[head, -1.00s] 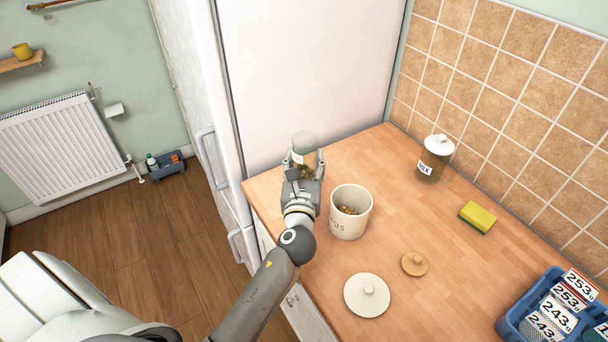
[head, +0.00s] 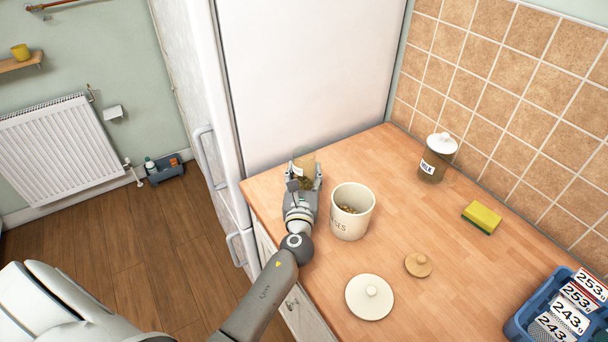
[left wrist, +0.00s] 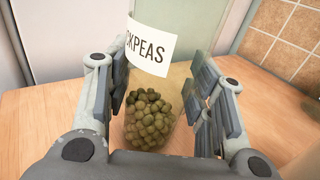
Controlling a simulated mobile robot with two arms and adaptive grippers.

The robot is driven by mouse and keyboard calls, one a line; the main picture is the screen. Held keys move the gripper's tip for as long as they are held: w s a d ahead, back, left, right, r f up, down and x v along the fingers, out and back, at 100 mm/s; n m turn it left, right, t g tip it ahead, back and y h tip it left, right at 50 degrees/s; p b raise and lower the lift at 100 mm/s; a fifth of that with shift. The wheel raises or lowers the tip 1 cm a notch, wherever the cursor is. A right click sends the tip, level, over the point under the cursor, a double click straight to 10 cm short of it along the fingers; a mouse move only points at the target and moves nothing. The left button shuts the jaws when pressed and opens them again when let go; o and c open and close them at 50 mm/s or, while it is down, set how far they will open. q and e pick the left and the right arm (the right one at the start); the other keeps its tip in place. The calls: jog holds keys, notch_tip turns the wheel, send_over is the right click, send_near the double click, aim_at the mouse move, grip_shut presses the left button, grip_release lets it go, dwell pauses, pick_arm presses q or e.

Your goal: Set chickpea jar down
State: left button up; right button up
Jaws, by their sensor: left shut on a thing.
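The chickpea jar (head: 305,165) is clear glass with a white label reading "...KPEAS" and greenish-brown chickpeas in its lower part. It is at the back left of the wooden counter, in front of the tall white unit. My left gripper (head: 303,183) is shut on it, with fingers on both sides. In the left wrist view the jar (left wrist: 150,118) sits between the finger pads and its top is cut off. I cannot tell whether its base touches the counter. My right gripper is not in view.
An open cream pot (head: 350,223) with brownish contents stands close to the right of my gripper.

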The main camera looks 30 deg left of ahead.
pick_arm(q)
jog(key=o, duration=1.4)
jog(key=shift+f, duration=0.1)
jog(key=shift+c, duration=0.2)
jog(key=b+v, duration=0.1)
jog(key=v, duration=1)
jog(key=shift+s+b, duration=0.15)
jog(key=shift+b, duration=0.15)
jog(key=shift+s+d, duration=0.2)
jog(key=shift+s, duration=0.2)
